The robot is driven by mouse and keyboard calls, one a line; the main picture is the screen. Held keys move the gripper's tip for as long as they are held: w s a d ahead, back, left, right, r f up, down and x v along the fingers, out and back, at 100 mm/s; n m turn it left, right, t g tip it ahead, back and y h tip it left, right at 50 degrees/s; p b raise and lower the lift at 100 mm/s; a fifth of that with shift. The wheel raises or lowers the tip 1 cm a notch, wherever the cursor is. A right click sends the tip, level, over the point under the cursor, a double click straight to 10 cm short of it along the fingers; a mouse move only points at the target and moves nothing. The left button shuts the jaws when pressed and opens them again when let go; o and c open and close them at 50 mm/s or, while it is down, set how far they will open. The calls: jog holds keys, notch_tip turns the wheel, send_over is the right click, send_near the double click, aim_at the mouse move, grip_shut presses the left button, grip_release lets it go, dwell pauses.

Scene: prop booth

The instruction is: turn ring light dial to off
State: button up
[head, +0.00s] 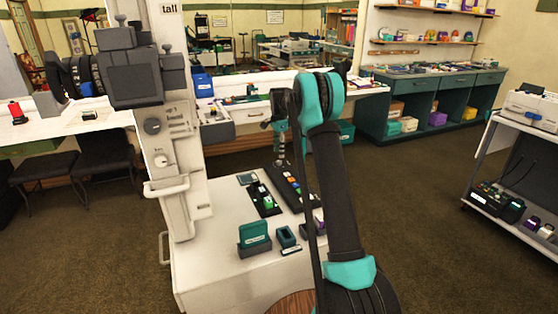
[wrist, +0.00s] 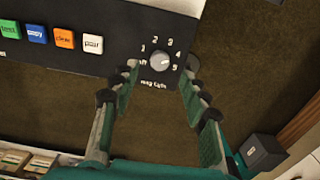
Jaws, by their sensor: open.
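The ring light dial (wrist: 160,61) is a small round pale knob on a black control panel (wrist: 110,58) in the wrist view. Off and several numbers are printed around it, with a partly blurred label below. I cannot clearly tell which mark its pointer faces. My gripper (wrist: 161,74) is open, with one finger on each side of the dial. Whether either fingertip touches it cannot be told. In the head view my gripper (head: 281,150) hangs over the far end of the black panel (head: 290,186) on the white stand; the dial cannot be made out there.
Several coloured buttons (wrist: 64,38) sit left of the dial on the same panel.

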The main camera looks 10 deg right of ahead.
aim_at(279, 161)
jog(key=shift+f, duration=2.55)
jog(key=shift+c, duration=0.6)
grip_shut()
